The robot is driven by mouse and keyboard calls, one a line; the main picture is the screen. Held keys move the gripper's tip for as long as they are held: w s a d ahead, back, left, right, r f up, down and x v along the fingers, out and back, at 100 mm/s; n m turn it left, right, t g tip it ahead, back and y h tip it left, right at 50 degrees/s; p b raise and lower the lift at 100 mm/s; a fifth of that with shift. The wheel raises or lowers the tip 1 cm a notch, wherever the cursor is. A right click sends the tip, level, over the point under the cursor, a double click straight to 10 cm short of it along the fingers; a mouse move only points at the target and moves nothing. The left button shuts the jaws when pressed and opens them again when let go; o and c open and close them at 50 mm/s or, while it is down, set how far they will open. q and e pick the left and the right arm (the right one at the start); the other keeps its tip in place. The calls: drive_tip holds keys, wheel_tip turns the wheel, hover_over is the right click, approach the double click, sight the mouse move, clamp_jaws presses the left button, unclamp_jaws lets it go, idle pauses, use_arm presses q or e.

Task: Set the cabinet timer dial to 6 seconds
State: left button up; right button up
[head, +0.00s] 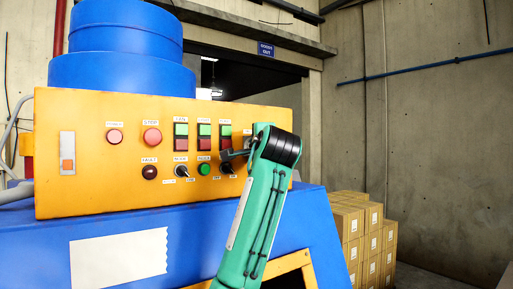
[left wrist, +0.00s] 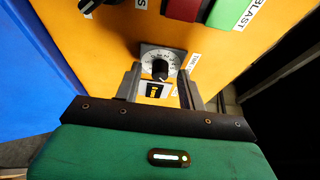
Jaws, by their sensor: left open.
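In the left wrist view the knob appears between my two fingertips, one on each side. My left gripper (left wrist: 160,72) is open, and I cannot tell whether a finger touches the knob. The scale numbers are too small to read. In the head view my green left arm reaches up to the panel's right end, with the gripper (head: 233,155) there; it and the wrist largely hide the dial. My right gripper is not in view.
The panel holds several buttons, such as a red stop button (head: 152,137), plus switches, including a black selector (head: 228,168) close to my gripper. A blue drum (head: 120,70) rises behind the panel. Stacked cardboard boxes (head: 370,235) stand at the right on open floor.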

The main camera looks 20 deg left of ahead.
use_arm(q)
drive_tip(key=b+v, duration=0.7)
drive_tip(key=v, duration=0.6)
drive_tip(key=shift+s+d, duration=0.2)
drive_tip(key=shift+s, duration=0.15)
